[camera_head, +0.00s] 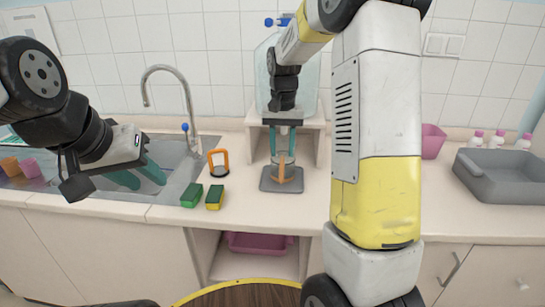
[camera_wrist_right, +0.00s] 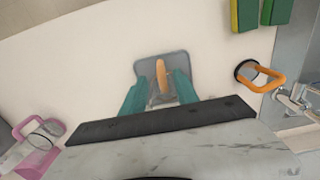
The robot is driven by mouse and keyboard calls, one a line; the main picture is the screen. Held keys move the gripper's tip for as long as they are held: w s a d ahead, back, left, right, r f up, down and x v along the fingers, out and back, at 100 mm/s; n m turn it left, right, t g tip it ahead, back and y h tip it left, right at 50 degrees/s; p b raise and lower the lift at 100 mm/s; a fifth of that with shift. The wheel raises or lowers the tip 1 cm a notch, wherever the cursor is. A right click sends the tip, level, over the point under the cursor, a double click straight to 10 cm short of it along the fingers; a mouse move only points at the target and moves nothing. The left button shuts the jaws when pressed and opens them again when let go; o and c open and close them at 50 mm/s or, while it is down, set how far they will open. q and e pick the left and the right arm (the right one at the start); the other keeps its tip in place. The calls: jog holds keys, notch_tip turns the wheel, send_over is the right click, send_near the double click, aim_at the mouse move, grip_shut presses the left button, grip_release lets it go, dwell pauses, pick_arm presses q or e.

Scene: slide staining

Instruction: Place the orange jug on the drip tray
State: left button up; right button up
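A clear jug with an orange handle (camera_head: 286,172) stands on the grey drip tray (camera_head: 267,185). In the right wrist view its handle (camera_wrist_right: 161,74) is over the tray (camera_wrist_right: 147,66). My right gripper (camera_head: 282,152) is above the tray with its teal fingers apart, one on each side of the handle; its fingers (camera_wrist_right: 163,88) show a gap around it. The jug's body is partly hidden. My left gripper (camera_head: 140,178) is open and empty over the sink.
A second vessel with a deeper orange handle (camera_head: 218,160) stands left of the tray, near green-and-yellow sponges (camera_head: 191,195). A grey bin (camera_head: 505,178) and bottles are at the right. A pink vessel (camera_wrist_right: 40,150) shows in the wrist view. The counter front is clear.

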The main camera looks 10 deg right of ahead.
jog(key=shift+r, duration=0.85)
jog(key=s+a+r+n+t+y, duration=0.1)
jog(key=s+r+n+t, duration=0.1)
jog(key=s, duration=1)
jog(key=s+a+r+n+t+y, duration=0.1)
jog(key=s+r+t, duration=0.3)
jog(key=s, duration=0.8)
notch_tip(320, 180, up, 3)
jog(key=shift+s+f+n, duration=0.1)
jog(key=shift+s+n, duration=0.05)
jog(key=shift+n, duration=0.25)
jog(key=shift+o, duration=0.2)
jog(key=shift+a, duration=0.1)
